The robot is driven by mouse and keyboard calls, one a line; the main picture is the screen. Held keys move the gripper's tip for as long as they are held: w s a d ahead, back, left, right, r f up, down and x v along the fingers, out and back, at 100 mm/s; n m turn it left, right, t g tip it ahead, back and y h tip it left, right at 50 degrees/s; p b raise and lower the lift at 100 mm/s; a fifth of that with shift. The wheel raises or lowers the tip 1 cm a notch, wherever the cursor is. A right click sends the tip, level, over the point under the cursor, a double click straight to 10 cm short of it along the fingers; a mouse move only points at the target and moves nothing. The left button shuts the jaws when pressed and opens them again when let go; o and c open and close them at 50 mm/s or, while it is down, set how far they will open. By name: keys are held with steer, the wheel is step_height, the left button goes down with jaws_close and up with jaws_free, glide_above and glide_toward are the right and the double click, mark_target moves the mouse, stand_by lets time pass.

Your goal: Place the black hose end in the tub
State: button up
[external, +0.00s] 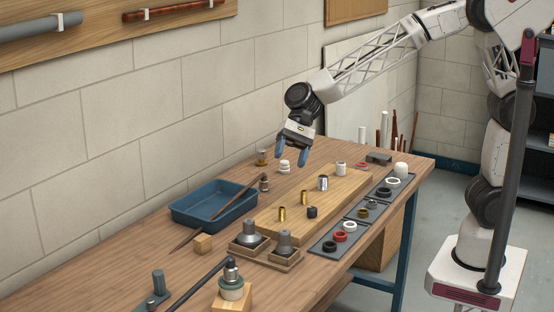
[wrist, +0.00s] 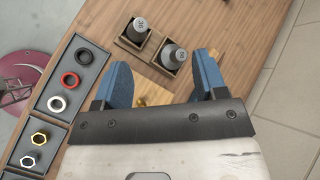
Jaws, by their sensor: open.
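A small black fitting (external: 312,212), which looks like the black hose end, stands on the wooden board (external: 333,197) in the external view. I cannot make it out in the wrist view, where my gripper's body covers much of the board. The blue tub (external: 183,217) is on the bench by the wall, left of the board; a thin brown stick crosses it. I see no fitting in it. My gripper (external: 292,151) hangs above the back part of the bench, apart from everything. Its blue fingers (wrist: 164,72) are open and empty.
Brass and silver fittings (external: 323,183) share the board. Two grey cones sit in wooden holders (external: 279,258) in front; they also show in the wrist view (wrist: 172,55). Dark trays (external: 327,240) with rings line the right edge. A green-grey fitting (external: 231,287) stands nearer the camera.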

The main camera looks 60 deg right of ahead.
steer(key=s+d+r+n+t+h, duration=0.15)
steer(key=s+d, duration=0.25)
steer(key=d, duration=0.9)
steer(key=s+d+r+n+t+h, duration=0.1)
steer(key=s+d+n+h, duration=0.15)
steer(key=d, duration=1.05)
steer(key=s+d+f+n+t+h, duration=0.1)
steer(key=s+d+n+h, duration=0.1)
steer(key=s+d, duration=0.6)
steer(key=s+d+f+n+t+h, duration=0.1)
steer(key=s+d+h, duration=0.2)
steer(key=s+d, duration=0.5)
steer(key=d, duration=0.5)
steer(key=shift+s+d+f+n, duration=0.15)
steer(key=shift+s+f+n, duration=0.15)
steer(key=shift+n, duration=0.1)
